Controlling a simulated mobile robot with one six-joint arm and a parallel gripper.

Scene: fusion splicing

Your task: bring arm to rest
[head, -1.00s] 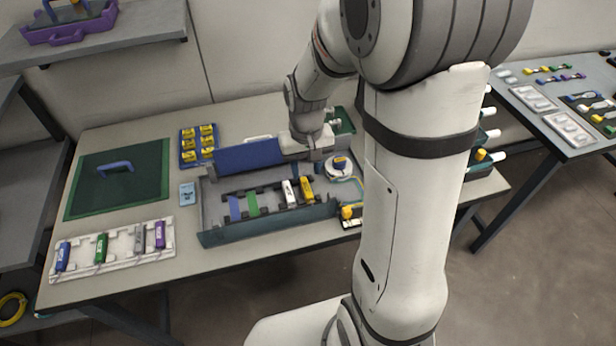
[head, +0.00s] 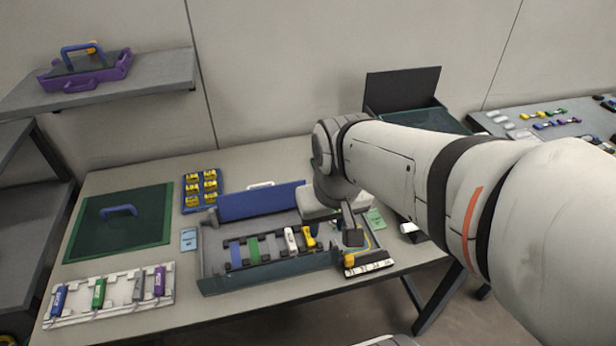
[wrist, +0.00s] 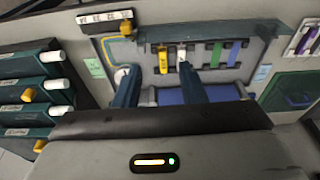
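My gripper (head: 350,225) hangs over the right end of the open splice tray (head: 270,278) in the head view. In the wrist view my gripper (wrist: 158,70) has its two dark fingers spread apart, with nothing held between them. Past the fingertips lie a yellow piece (wrist: 163,62), a white one (wrist: 182,55), a green one (wrist: 216,55) and a blue one (wrist: 234,54) in the tray. My arm reaches in from the right and hides part of the table behind it.
A white rack (head: 110,295) with several coloured pieces lies at the table's front left. A green mat (head: 120,222) with a blue handle lies behind it. A blue tray (head: 201,190) holds yellow pieces. A purple case (head: 88,75) stands on the shelf. A dark open case (head: 402,95) stands at the back.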

